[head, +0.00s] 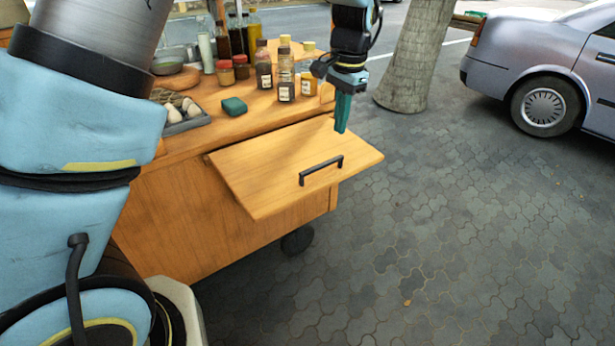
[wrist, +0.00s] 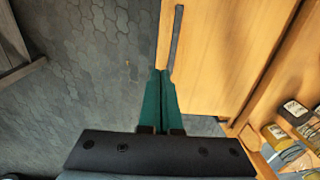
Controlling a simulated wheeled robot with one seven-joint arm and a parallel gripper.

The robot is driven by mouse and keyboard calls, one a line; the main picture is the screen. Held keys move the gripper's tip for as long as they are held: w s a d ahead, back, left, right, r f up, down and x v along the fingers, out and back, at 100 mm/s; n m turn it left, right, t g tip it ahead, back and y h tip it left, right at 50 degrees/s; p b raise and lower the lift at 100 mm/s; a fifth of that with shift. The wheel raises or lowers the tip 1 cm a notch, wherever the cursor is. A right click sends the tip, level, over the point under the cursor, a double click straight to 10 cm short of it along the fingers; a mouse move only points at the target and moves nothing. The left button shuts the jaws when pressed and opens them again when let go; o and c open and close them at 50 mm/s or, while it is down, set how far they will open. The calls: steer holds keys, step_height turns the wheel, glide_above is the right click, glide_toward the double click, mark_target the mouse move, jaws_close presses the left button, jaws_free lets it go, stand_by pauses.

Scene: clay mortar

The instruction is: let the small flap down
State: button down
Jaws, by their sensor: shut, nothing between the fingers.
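The small flap (head: 275,165) is a light wooden panel on the side of the wooden cart. It juts outward just below the worktop, raised and roughly level, perhaps slightly sloped. A black bar handle (head: 321,169) is on its upper face near the outer edge. My gripper (head: 341,131) points down with green fingers shut and empty, over or beside the flap's right end. In the wrist view, the fingertips (wrist: 161,73) overlap the flap's edge (wrist: 205,65), near one end of the handle (wrist: 175,38). I cannot tell whether they touch the flap.
The cart worktop (head: 225,127) holds bottles, jars (head: 285,85), a green sponge (head: 234,106) and a grey tray (head: 187,126). A tree trunk (head: 412,60) and a parked car (head: 545,75) stand behind. The paving (head: 450,220) to the right is clear.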

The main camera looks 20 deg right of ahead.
mark_target(333, 179)
steer(key=f+p, duration=0.1)
steer(key=f, duration=0.3)
steer(key=f+p, duration=0.1)
steer(key=f, duration=0.4)
steer(key=w+f+p, duration=0.1)
steer(key=f, duration=0.3)
steer(key=shift+f, duration=0.55)
